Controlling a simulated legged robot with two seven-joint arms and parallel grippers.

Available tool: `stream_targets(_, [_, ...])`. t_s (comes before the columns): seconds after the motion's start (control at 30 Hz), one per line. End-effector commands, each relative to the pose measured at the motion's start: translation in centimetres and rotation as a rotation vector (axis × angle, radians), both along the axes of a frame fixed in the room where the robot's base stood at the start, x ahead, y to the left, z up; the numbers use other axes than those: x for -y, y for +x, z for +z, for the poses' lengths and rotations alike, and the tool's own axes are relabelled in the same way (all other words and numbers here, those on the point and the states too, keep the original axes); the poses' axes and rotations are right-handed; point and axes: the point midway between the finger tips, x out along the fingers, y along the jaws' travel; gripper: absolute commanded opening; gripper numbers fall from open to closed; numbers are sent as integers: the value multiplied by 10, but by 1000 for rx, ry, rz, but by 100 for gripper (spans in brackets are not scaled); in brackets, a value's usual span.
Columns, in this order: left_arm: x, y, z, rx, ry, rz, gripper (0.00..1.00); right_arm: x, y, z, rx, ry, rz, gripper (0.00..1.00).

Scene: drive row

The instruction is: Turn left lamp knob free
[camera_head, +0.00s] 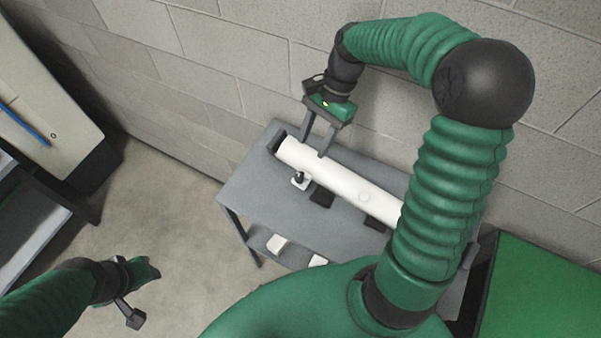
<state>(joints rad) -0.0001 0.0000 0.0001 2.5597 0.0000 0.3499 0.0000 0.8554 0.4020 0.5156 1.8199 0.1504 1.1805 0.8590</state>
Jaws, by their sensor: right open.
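A long white tube (345,183), apparently the lamp, lies across a grey table (252,190) against the wall. A dark end piece (276,143) sits at its left end. A small dark knob on a white base (299,180) stands at the tube's front side near the left end; I cannot tell if this is the left lamp knob. My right gripper (315,147) is open, its two fingers pointing down over the tube's left end; contact cannot be told. My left gripper (140,292) hangs low at the lower left, away from the table; its jaws are unclear. My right arm hides the tube's right end.
Dark blocks (321,197) sit under the tube's front side. White items (277,244) lie on a lower shelf. A block wall (270,60) stands close behind the table. A bench with a blue rod (25,124) is at the left, a green surface (540,295) at the right. Floor between is clear.

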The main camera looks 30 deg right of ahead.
Motion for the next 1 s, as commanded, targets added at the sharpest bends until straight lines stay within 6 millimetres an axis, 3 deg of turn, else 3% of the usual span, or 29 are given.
stream_targets(0.2, [0, 0, -3, 0, 0, 0, 36, -23, -4, -56, -5, 6, 2, 44])
stream_targets(0.4, [0, 0, -5, 0, 0, 0, 36, -38, -7, -93, -3, 2, 1, 44])
stream_targets(0.53, [0, 0, -6, -1, 0, 0, 36, -43, -8, -103, -2, 2, 0, 44])
stream_targets(0.8, [0, 0, -6, 0, 0, 0, 36, -43, -8, -105, 0, 0, -1, 44])
stream_targets(1.0, [0, 0, -6, 0, 0, 0, 36, -43, -8, -105, -1, 0, -2, 18])
